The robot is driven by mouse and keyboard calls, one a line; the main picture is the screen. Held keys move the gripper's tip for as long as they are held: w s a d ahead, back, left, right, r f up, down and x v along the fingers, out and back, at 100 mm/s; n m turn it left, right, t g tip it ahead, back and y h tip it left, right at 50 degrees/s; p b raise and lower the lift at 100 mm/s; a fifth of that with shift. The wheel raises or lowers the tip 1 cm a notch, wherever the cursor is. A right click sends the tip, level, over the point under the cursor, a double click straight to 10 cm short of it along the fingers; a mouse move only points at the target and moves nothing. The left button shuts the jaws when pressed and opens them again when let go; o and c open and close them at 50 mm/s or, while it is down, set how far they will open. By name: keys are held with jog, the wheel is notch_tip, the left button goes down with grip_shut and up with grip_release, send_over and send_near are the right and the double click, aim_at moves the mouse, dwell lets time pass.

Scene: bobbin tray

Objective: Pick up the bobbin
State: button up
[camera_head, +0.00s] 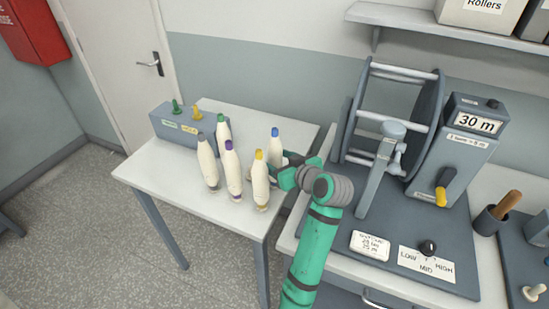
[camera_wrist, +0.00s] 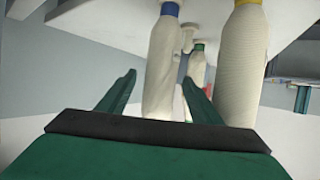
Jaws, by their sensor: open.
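Several cream bobbins stand upright on the white table in the head view. They have a blue tip (camera_head: 275,146), a yellow tip (camera_head: 260,182), a purple tip (camera_head: 232,168), a green tip (camera_head: 223,134) and a grey-green tip (camera_head: 208,163). My gripper (camera_head: 281,174) is open beside the blue-tipped and yellow-tipped bobbins, partly covering the blue one. In the wrist view, the blue-banded bobbin (camera_wrist: 163,50) appears between my open fingers; whether it is within their reach is unclear. The yellow-banded bobbin (camera_wrist: 243,60) is just right of the right finger. A green-banded one (camera_wrist: 197,68) is farther back.
The white table (camera_head: 150,180) has free room at its front left. A grey box (camera_head: 180,130) with green and yellow pegs stands at its back left. A winding machine (camera_head: 385,130) with a reel stands close on the right. A shelf (camera_head: 440,27) hangs above it.

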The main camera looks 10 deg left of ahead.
jog(key=shift+w+a+f, duration=0.25)
jog(key=shift+w+a, duration=0.15)
jog(key=shift+w, duration=0.05)
jog(key=c, duration=1.2)
jog(key=shift+r, duration=0.1)
